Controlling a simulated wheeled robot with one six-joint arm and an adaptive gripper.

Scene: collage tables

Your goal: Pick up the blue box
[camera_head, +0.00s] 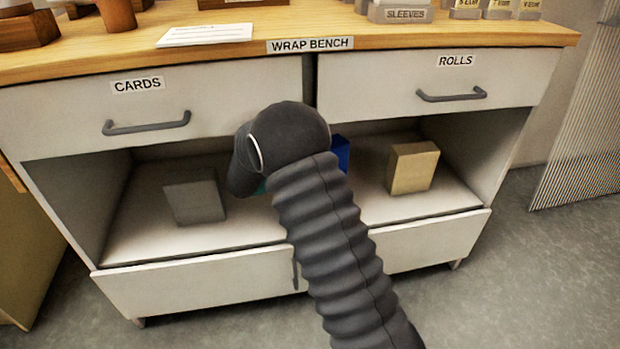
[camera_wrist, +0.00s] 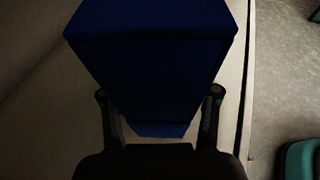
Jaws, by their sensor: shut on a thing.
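The blue box (camera_head: 341,152) shows as a small patch behind my dark arm in the head view, at the open shelf of the bench. It fills the middle of the wrist view (camera_wrist: 150,55). My gripper (camera_wrist: 160,93) is shut on the blue box, with one finger on each side of it. The arm hides my gripper in the head view. I cannot tell whether the box rests on the shelf or is just above it.
On the open shelf (camera_head: 240,232), a grey box (camera_head: 194,198) stands left and a tan box (camera_head: 412,168) right. The CARDS drawer (camera_head: 220,100) and ROLLS drawer (camera_head: 410,80) are closed above. A teal patch (camera_head: 261,188) shows beside my arm.

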